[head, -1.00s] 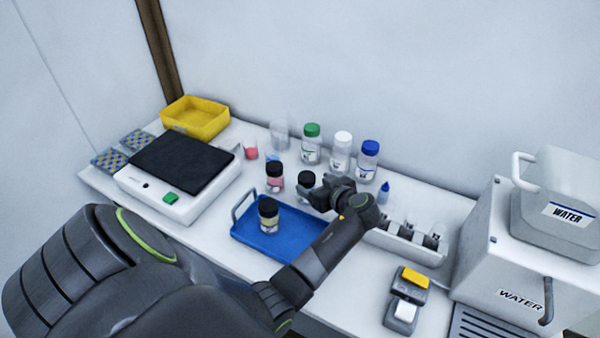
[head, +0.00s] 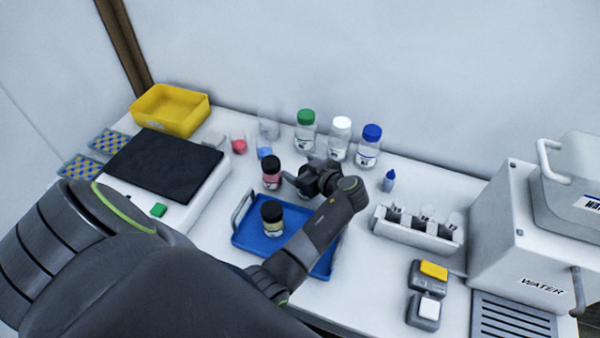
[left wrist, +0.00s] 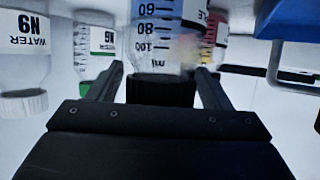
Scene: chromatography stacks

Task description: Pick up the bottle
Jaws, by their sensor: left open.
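A clear bottle with black volume marks (left wrist: 160,35) and a black cap (left wrist: 160,90) appears upside down in the left wrist view. It is between the two fingers of my left gripper (left wrist: 158,72), which is open. Whether a finger touches it cannot be told. In the head view, my left gripper (head: 304,182) is at this bottle's place and hides most of it. A black-capped bottle with pink contents (head: 271,174) stands just left of the gripper. Another black-capped bottle with yellowish contents (head: 272,219) stands on the blue tray (head: 243,233). My right gripper is not in view.
Green-capped (head: 305,132), white-capped (head: 340,140) and blue-capped (head: 368,148) bottles stand close behind the gripper. A small blue dropper bottle (head: 389,181) and a white vial rack (head: 408,232) are to the right. A balance (head: 180,205) and yellow bin (head: 160,108) are left.

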